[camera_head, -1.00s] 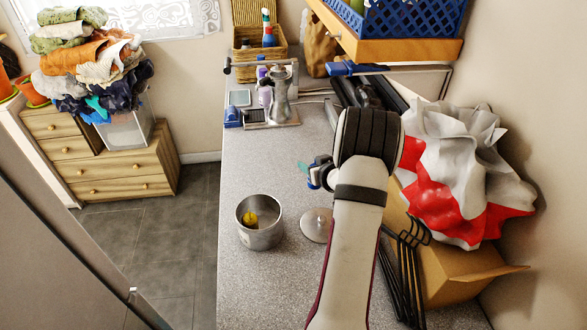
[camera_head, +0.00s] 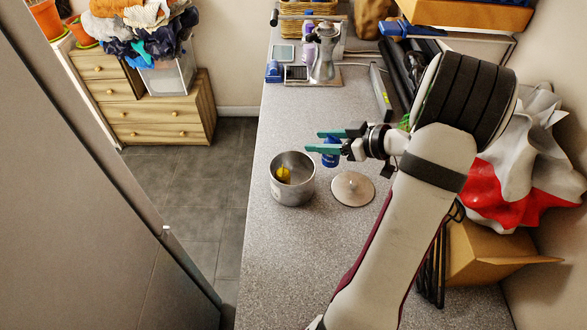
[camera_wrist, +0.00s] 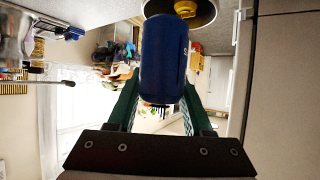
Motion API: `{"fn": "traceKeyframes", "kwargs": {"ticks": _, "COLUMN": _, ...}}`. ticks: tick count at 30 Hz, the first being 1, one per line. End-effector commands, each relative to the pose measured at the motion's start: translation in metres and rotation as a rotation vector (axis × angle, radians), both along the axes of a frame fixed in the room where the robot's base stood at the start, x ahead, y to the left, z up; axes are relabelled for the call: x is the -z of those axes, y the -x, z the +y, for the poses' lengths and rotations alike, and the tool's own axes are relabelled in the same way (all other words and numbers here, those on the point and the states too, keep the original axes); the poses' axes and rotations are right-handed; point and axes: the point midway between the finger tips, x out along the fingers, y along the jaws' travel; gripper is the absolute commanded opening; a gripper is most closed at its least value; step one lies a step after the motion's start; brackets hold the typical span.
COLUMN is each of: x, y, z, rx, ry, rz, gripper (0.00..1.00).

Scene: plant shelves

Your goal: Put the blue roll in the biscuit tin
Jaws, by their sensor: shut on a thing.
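My gripper (camera_head: 314,141) is shut on the blue roll (camera_head: 331,153), holding it above the counter. In the wrist view the roll (camera_wrist: 165,58) sits between the two green fingers (camera_wrist: 162,85). The biscuit tin (camera_head: 296,194) is an open, round metal pot on the counter, just left of and nearer the camera than the gripper. A yellow thing (camera_head: 283,174) lies inside it. The tin's dark opening (camera_wrist: 212,12) also shows at the top of the wrist view, partly hidden behind the roll.
A round metal lid (camera_head: 352,189) lies flat right of the tin. A moka pot (camera_head: 324,60) and a small blue object (camera_head: 274,71) stand farther back. A cardboard box (camera_head: 480,255) and a red-and-white bag (camera_head: 500,195) crowd the right. The counter's front left is clear.

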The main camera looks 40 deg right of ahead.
Motion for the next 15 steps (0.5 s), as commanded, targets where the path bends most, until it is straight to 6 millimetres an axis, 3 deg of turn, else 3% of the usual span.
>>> {"fn": "traceKeyframes", "kwargs": {"ticks": 3, "x": 0.023, "y": -0.035, "z": 0.014, "rx": -0.006, "ry": -0.004, "rz": 0.001, "gripper": 0.00}}
{"fn": "traceKeyframes", "kwargs": {"ticks": 6, "x": 0.036, "y": -0.056, "z": 0.021, "rx": -0.003, "ry": -0.001, "rz": 0.001, "gripper": 0.00}}
{"fn": "traceKeyframes", "kwargs": {"ticks": 10, "x": 0.049, "y": -0.067, "z": 0.024, "rx": 0.002, "ry": -0.002, "rz": 0.001, "gripper": 0.00}}
{"fn": "traceKeyframes", "kwargs": {"ticks": 15, "x": 0.081, "y": -0.068, "z": 0.024, "rx": 0.004, "ry": -0.002, "rz": 0.001, "gripper": 0.00}}
